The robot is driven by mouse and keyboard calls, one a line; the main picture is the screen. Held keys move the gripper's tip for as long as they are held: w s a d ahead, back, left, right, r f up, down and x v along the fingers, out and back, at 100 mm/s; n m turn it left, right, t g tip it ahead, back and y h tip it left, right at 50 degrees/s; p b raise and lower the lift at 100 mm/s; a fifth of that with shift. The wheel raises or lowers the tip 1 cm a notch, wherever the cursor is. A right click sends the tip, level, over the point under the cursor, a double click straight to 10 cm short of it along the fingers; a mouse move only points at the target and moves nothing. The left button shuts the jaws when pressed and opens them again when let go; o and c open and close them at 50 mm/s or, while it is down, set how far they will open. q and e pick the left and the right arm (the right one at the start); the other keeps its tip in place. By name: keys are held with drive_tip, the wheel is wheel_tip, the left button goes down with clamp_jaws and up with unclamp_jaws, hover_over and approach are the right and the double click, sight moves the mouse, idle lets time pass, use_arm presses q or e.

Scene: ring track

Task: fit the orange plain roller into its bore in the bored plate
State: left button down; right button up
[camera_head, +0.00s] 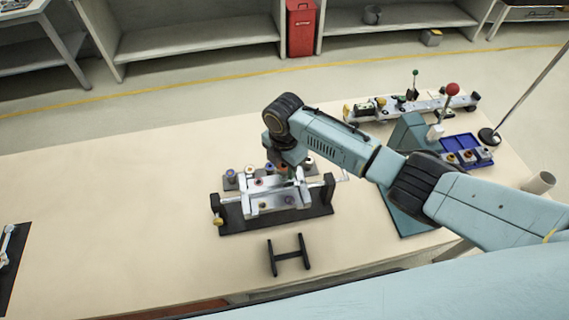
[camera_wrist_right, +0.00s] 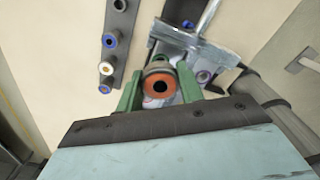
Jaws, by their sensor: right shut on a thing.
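The orange plain roller (camera_wrist_right: 159,86) is between the green fingers of my right gripper (camera_wrist_right: 158,92), its round end with a dark centre facing the wrist camera. My right gripper (camera_head: 291,172) is shut on it, over the back right of the metal fixture on the table. The roller itself is hidden in the head view. The bored plate (camera_head: 268,198) appears to be the pale upright plate in this dark-based fixture. Grey metal parts of the fixture (camera_wrist_right: 195,47) lie just beyond the fingers in the wrist view. I cannot tell whether the roller touches the plate. My left gripper is not in view.
A dark strip (camera_wrist_right: 113,45) holding several ringed rollers lies beside the fixture. A black H-shaped stand (camera_head: 288,255) is in front. A blue tray (camera_head: 466,143) and a long rail assembly (camera_head: 410,107) stand at the right. The table's left half is mostly clear.

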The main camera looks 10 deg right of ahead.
idle(0.7)
drive_tip(key=shift+f, duration=0.5)
drive_tip(key=shift+r, duration=0.15)
drive_tip(key=shift+r+p, duration=1.45)
drive_tip(key=shift+f+b, duration=0.75)
drive_tip(key=shift+f, duration=0.25)
drive_tip(key=shift+p, duration=0.55)
idle(0.3)
drive_tip(key=shift+f+b, duration=0.45)
drive_tip(key=shift+f, duration=0.15)
drive_tip(key=shift+r, duration=0.15)
